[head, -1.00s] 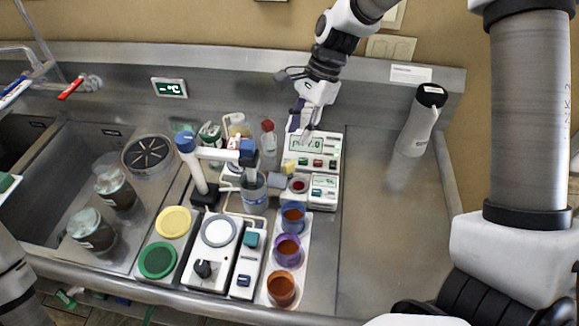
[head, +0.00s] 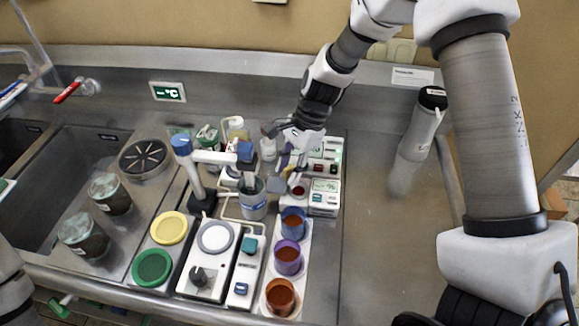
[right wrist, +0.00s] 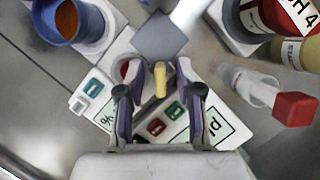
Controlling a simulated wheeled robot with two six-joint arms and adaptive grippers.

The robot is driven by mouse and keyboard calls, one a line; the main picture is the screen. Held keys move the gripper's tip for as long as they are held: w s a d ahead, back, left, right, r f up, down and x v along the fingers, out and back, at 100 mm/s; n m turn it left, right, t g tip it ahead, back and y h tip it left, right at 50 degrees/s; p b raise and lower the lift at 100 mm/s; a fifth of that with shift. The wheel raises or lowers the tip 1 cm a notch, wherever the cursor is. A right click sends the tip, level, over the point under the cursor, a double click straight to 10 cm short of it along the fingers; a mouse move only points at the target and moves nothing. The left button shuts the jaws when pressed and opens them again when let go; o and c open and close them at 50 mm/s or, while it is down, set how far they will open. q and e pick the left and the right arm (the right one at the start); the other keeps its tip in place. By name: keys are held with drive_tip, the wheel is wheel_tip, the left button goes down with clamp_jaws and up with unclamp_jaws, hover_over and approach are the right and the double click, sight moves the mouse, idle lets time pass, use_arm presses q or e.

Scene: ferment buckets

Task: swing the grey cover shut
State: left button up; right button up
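The grey cover (right wrist: 160,38) is a flat square plate and shows open beside the small white meter (head: 325,197) with the "%" display. A yellow tab (right wrist: 160,80) sits at the cover's near edge. The meter's round red well (right wrist: 125,70) is uncovered. My right gripper (right wrist: 160,72) is open, with its fingers on either side of the yellow tab and a gap visible to each side. In the head view the right gripper (head: 290,165) hides part of the cover and tab. My left gripper is out of view; only a piece of my left arm shows at the left edge.
A pH meter (head: 328,153) stands behind the small meter. A red-capped bottle (right wrist: 285,103) is close to the right of the gripper. The blue cup (head: 292,221), purple cup and orange cup stand in front.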

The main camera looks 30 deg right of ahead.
clamp_jaws()
drive_tip(key=shift+r, duration=0.1)
drive_tip(key=shift+n+g+p, duration=0.5)
drive_tip(key=shift+n+p, duration=0.6)
drive_tip(key=shift+n, duration=0.2)
drive_tip(key=n+g+h+p, duration=0.1)
drive_tip(key=n+p, duration=0.1)
drive_tip(key=n, duration=0.2)
drive_tip(key=shift+n, duration=0.3)
drive_tip(key=n+h+p, duration=0.1)
drive_tip(key=n, duration=0.1)
drive_tip(key=n+g+h+p, duration=0.1)
drive_tip(key=n, duration=0.2)
drive_tip(key=shift+g, duration=0.3)
drive_tip(key=n+h+p, duration=0.1)
drive_tip(key=n+h, duration=0.1)
drive_tip(key=n, duration=0.3)
drive_tip(key=shift+s+n, duration=0.1)
drive_tip(key=shift+n, duration=0.3)
